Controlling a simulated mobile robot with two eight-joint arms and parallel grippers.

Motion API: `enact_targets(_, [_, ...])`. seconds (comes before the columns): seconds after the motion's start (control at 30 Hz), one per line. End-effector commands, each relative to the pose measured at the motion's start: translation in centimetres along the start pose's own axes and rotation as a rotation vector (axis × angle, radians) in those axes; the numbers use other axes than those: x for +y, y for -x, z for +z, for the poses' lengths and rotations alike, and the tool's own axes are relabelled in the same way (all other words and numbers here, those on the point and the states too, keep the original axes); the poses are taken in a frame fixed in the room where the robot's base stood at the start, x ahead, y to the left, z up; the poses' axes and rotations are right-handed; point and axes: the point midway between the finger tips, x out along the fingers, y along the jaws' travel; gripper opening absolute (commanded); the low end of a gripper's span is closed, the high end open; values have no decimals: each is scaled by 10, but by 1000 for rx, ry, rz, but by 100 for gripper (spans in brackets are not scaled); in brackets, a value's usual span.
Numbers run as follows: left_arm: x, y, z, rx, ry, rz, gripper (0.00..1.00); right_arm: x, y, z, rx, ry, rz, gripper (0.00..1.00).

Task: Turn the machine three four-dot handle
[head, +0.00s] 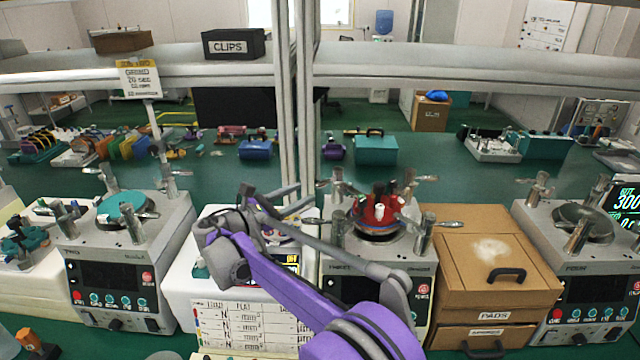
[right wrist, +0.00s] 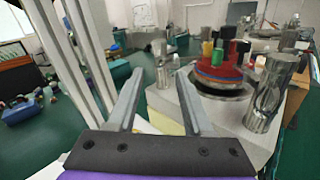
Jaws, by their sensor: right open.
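Machine three (head: 382,268) is the grey unit in the middle, with a red round top (head: 378,212) carrying coloured pegs. Metal clamp posts with lever handles stand around it: back left (head: 338,187), back right (head: 410,180), front left (head: 338,226) and front right (head: 425,226). Dots on the handles are too small to read. My right gripper (head: 306,194) is open and empty, just left of the machine's back-left post. In the right wrist view, its fingers (right wrist: 160,84) point toward a metal post (right wrist: 161,65), apart from it. My left gripper is not in view.
Machine two (head: 115,278) stands at left and machine four (head: 585,275) at right. Brown pad drawers (head: 490,265) fill the gap right of machine three. A shelf upright (head: 305,100) rises close behind my right gripper. A printed chart (head: 240,324) is at front.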

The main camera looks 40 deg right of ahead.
Motion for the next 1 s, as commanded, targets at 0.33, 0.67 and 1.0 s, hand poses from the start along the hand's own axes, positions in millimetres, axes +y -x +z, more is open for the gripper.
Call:
enact_targets(0.33, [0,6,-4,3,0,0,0,0,-58,1,-1,-1,-3,51])
enact_targets(0.67, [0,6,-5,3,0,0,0,0,-68,0,0,0,0,51])
enact_targets(1.0, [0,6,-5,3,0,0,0,0,-68,0,0,0,0,8])
